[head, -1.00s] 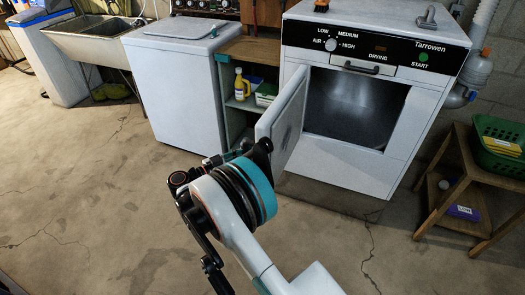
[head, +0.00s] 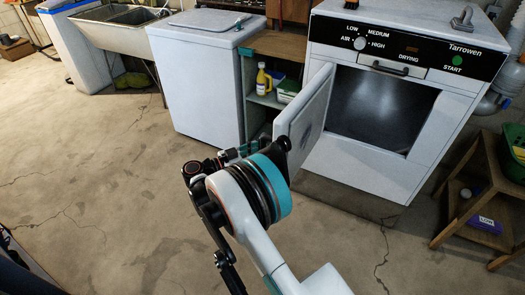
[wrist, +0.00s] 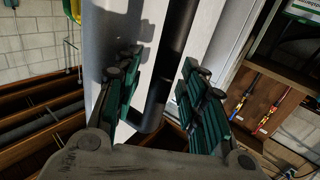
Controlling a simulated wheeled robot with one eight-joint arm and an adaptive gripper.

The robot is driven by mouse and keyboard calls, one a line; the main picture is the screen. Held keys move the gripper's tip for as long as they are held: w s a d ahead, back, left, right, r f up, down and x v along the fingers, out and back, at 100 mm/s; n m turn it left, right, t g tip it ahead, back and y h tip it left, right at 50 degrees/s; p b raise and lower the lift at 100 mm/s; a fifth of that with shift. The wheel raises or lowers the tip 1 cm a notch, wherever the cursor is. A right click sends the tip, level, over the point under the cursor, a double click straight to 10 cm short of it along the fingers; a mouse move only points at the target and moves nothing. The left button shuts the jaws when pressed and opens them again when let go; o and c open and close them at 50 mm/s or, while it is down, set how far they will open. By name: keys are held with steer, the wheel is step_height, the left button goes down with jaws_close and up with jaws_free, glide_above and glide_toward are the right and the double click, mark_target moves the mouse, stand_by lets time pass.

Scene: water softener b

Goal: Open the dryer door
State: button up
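The white dryer (head: 350,175) stands at the back right, with its dark drum opening (head: 380,108) uncovered. Its door (head: 305,115) stands open, swung out on the left side of the opening. My gripper (head: 242,152) is just left of the door's free edge, partly hidden behind my own wrist. In the wrist view my gripper's two green-padded fingers (wrist: 165,88) are spread apart. A pale panel that looks like the door (wrist: 150,45) shows between and behind them. I cannot tell whether a finger touches it.
A white washer (head: 205,85) and an open shelf with a yellow bottle (head: 263,80) stand left of the door. A wooden stand (head: 470,195) with a green basket (head: 514,150) is at the right. The concrete floor in front is mostly clear.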

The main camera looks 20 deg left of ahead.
steer(key=v, duration=1.2)
steer(key=shift+c, duration=0.6)
